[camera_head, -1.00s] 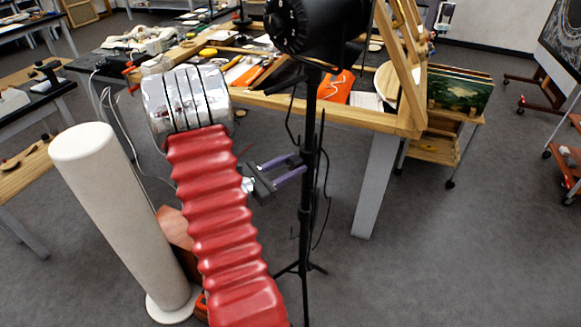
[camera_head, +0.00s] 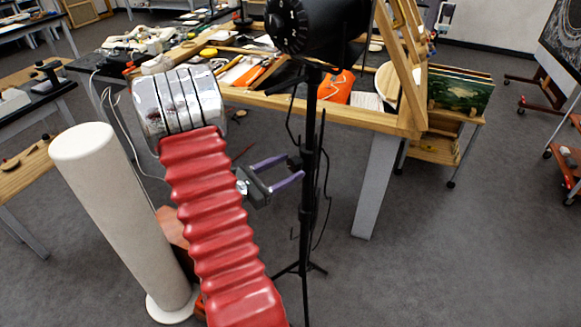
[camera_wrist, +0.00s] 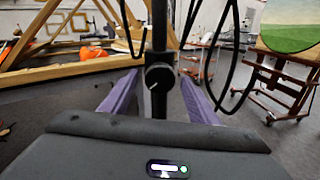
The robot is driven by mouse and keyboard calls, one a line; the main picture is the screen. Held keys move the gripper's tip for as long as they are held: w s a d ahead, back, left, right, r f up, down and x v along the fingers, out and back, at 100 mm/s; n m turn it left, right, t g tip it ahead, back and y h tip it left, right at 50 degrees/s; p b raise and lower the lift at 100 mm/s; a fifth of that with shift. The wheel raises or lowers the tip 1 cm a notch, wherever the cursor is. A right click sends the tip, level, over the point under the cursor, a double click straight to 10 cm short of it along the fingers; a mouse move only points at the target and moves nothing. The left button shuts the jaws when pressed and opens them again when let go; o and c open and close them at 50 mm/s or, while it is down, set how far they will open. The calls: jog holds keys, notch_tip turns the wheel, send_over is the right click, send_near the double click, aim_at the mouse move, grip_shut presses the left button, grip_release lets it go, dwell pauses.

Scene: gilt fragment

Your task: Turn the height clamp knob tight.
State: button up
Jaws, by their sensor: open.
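The height clamp knob (camera_wrist: 159,77) is a round black knob with a pale pointer line, on the black pole of the light stand (camera_wrist: 159,30). The pointer slants down to the left. In the head view the knob (camera_head: 294,162) is a small dark shape on the left of the stand's pole (camera_head: 309,190). My gripper (camera_head: 295,165) has two purple fingers, open, one on each side of the knob. In the wrist view my gripper (camera_wrist: 160,84) shows a gap between each finger and the knob. It holds nothing.
Black cables (camera_wrist: 234,60) hang beside the pole. The black lamp head (camera_head: 305,25) tops the stand, whose legs (camera_head: 300,268) spread on the floor. A cluttered wooden table (camera_head: 345,115) stands behind. A white column (camera_head: 120,215) stands at left.

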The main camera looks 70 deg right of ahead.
jog(key=v, duration=1.2)
dwell(0.3)
